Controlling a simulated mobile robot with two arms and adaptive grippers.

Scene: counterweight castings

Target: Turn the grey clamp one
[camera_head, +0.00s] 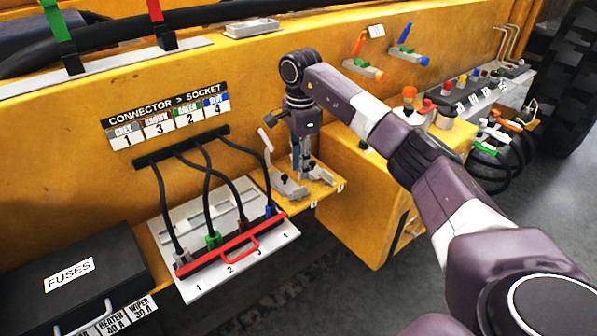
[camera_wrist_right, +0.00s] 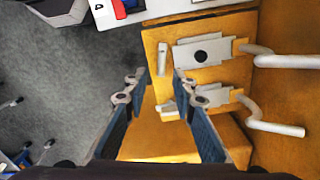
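Two grey toggle clamps with pale lever handles are fixed on a small yellow ledge (camera_head: 303,198). The left clamp (camera_head: 288,188) has its handle raised in the head view; the other clamp (camera_head: 321,175) is partly hidden by my gripper. In the right wrist view, one clamp (camera_wrist_right: 200,52) lies above the second clamp (camera_wrist_right: 213,96), and both handles stick out to the right. The small labels on the ledge are too small to read. My right gripper (camera_head: 303,165) points down above the ledge, and its fingers (camera_wrist_right: 157,88) are apart with nothing between them. My left gripper is out of view.
A white socket panel with a red bar (camera_head: 215,253) and black cables stands left of the ledge. A yellow box (camera_head: 370,205) stands right of it. A fuse box (camera_head: 75,280) is at lower left. Orange and blue valve levers (camera_head: 407,40) are on the wall.

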